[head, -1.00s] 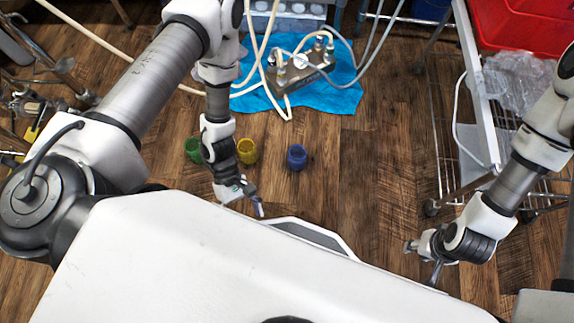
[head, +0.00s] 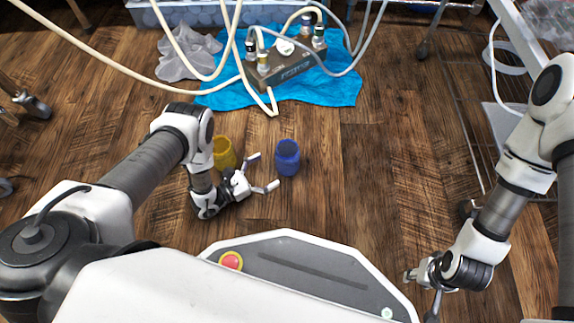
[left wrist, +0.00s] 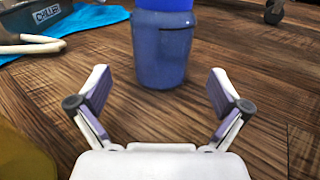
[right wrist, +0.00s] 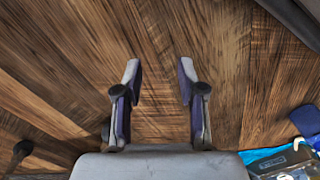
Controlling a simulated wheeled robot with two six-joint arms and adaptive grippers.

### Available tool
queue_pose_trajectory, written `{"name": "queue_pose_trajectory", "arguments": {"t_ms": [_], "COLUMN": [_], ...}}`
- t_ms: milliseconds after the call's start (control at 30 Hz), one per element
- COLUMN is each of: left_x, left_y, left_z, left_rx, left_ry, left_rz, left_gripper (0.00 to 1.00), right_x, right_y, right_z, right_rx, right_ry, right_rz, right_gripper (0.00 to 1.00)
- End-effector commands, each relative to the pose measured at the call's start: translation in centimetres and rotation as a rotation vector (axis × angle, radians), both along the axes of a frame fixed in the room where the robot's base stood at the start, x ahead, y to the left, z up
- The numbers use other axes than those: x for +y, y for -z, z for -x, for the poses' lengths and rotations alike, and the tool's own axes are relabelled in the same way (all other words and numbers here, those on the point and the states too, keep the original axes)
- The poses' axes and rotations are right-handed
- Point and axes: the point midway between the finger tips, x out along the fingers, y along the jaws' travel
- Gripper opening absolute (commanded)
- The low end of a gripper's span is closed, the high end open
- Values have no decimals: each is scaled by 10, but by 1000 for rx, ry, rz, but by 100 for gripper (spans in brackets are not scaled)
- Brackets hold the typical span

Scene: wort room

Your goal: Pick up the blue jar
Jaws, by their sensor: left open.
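The blue jar (head: 287,158) stands upright on the wooden floor in the head view. In the left wrist view the jar (left wrist: 163,50) is straight ahead, centred between the fingers and just beyond their tips. My left gripper (head: 266,172) is open and empty, low over the floor, with its fingers pointing at the jar from the left. It also shows open in the left wrist view (left wrist: 158,88). My right gripper (head: 422,290) is at the lower right, far from the jar. In the right wrist view (right wrist: 159,82) its fingers are apart with bare floor between them.
A yellow jar (head: 223,152) stands left of the blue jar, close behind my left wrist. A chiller box (head: 288,70) with hoses sits on a blue cloth (head: 340,90) behind. A wire rack (head: 470,130) stands at the right. The floor between is clear.

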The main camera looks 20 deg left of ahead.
Motion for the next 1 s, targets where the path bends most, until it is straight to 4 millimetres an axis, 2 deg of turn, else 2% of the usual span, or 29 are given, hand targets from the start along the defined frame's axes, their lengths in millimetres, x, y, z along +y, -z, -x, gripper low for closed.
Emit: {"name": "queue_pose_trajectory", "arguments": {"t_ms": [33,167,433,667,800,867,1000], "left_x": [-11,-18,-46,-48,-48,-48,-48], "left_y": [1,-1,1,-3,-3,-3,-4], "left_z": [-11,-20,-52,-55,-55,-55,-55], "left_rx": [-8,-5,-6,-4,-4,-4,-5], "left_ry": [7,7,8,6,6,6,6], "left_rz": [-4,-5,-4,-5,-5,-5,-4], "left_gripper": [100,100,100,100,50,33,33], "right_x": [0,0,0,0,0,0,0], "right_y": [6,11,37,35,35,35,35], "right_z": [-2,-4,-12,-12,-12,-12,-12], "right_rx": [-4,-10,-32,-34,-34,-34,-33], "right_ry": [-2,-4,-14,-16,-16,-16,-16], "right_rz": [0,2,6,6,6,6,6], "right_gripper": [40,40,40,40,40,40,40]}}
